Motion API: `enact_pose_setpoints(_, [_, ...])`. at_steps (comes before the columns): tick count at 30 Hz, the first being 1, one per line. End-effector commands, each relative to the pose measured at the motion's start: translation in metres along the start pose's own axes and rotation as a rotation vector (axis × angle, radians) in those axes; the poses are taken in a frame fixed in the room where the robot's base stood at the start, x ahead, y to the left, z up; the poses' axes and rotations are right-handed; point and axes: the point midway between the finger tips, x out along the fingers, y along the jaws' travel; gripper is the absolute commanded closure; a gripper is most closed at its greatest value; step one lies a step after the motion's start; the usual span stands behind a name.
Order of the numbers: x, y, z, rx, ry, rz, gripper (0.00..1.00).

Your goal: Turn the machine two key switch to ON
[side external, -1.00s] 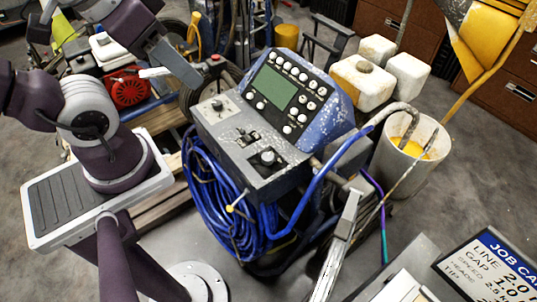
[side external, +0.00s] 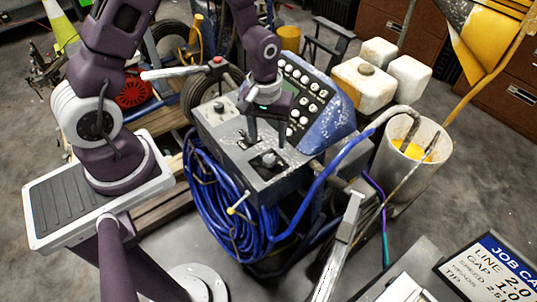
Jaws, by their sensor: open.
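The line striper (side external: 320,130) stands mid-picture with a grey sloping control box (side external: 225,130). A round control (side external: 268,160) sits on a dark plate near the box's front right, and another control (side external: 218,108) sits near its back left. I cannot tell which is the key switch, nor read any ON marking. My gripper (side external: 267,143) points down over the box with its fingers apart and nothing seen between them. Its fingertips appear just behind the front round control; contact cannot be told. The gripper hides part of the keypad panel (side external: 310,95) and its screen.
A blue hose coil (side external: 205,190) hangs on the striper's left side, and a blue hose (side external: 325,195) arches at its right. A white bucket (side external: 415,165) with yellow paint stands to the right. A job card (side external: 495,265) lies at the lower right.

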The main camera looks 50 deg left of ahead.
Motion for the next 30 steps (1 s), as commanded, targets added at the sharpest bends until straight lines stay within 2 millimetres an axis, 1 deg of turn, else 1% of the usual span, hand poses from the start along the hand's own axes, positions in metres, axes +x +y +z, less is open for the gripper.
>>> enact_pose_setpoints(5, [0.029, -0.001, 0.002, -0.01, -0.01, -0.004, 0.48])
enact_pose_setpoints(9, [0.056, -0.001, 0.003, -0.008, -0.011, -0.005, 0.48])
enact_pose_setpoints(12, [0.069, -0.001, 0.002, -0.008, -0.009, -0.004, 0.48])
enact_pose_setpoints(15, [0.075, -0.001, 0.002, -0.008, -0.007, -0.002, 0.48])
enact_pose_setpoints(21, [0.075, -0.001, 0.002, -0.008, -0.007, -0.002, 0.48])
enact_pose_setpoints(22, [0.075, -0.001, 0.002, -0.008, -0.007, -0.002, 0.5])
enact_pose_setpoints(26, [0.075, -0.001, 0.002, -0.007, -0.007, -0.002, 0.75])
enact_pose_setpoints(27, [0.075, -0.001, 0.002, -0.007, -0.007, -0.002, 0.83])
enact_pose_setpoints(30, [0.075, -0.001, 0.002, -0.007, -0.007, -0.003, 1.0])
